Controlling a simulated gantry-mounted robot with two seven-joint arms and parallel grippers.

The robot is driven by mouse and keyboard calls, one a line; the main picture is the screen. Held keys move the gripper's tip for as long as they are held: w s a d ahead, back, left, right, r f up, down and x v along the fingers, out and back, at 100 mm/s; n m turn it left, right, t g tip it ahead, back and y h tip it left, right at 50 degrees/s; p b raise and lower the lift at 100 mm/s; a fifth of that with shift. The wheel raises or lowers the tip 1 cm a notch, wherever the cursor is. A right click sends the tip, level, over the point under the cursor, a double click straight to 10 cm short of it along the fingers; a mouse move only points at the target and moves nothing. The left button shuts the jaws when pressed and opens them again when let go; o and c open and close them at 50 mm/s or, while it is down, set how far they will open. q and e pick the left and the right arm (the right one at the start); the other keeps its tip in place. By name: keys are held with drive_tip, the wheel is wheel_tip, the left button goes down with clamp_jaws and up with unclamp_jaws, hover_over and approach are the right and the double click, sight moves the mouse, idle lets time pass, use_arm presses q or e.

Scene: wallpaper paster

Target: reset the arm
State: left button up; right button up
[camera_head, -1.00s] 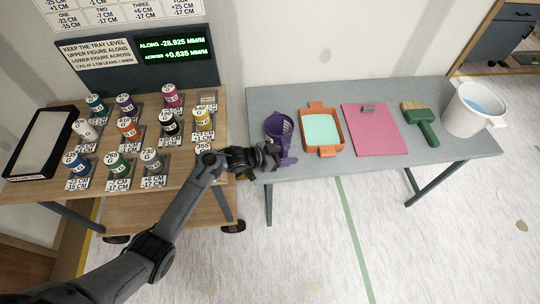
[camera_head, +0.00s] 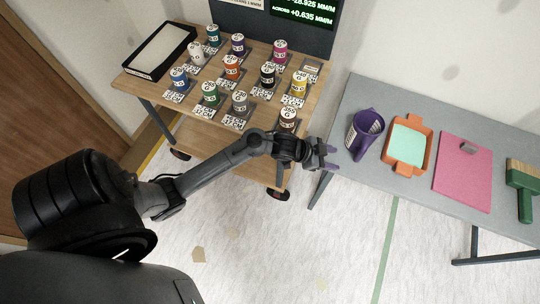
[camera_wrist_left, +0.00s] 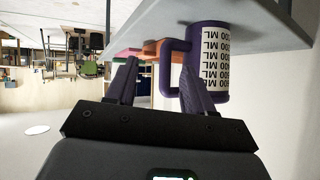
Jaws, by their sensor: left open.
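My left gripper (camera_head: 330,157) is open and empty. In the head view it is just left of the purple measuring jug (camera_head: 364,133), beside the near left corner of the grey table (camera_head: 350,180), with a gap between fingers and jug. My left arm runs up to it from the lower left. In the left wrist view, the two dark fingers (camera_wrist_left: 160,82) are spread, and the jug (camera_wrist_left: 208,60) with its handle and white volume scale shows beyond them. My right gripper is not in view.
The grey table holds an orange tray (camera_head: 409,144), a pink clipboard (camera_head: 463,170) and a green brush (camera_head: 522,190). The wooden cart (camera_head: 185,115) carries several labelled weights and a black-framed tray (camera_head: 160,51). A can (camera_head: 287,119) stands near my wrist. The floor is open below.

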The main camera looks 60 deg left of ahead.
use_arm(q)
drive_tip(key=s+d+r+n+g+y, duration=0.15)
drive_tip(key=s+n+g+y, duration=0.4)
drive_tip(key=s, duration=2.05)
wheel_tip(320, 180, up, 23)
drive_tip(key=p, duration=2.3)
drive_tip(key=shift+w+a+r+g, duration=0.15)
drive_tip(key=shift+a+g, duration=0.05)
drive_tip(key=shift+g, duration=0.25)
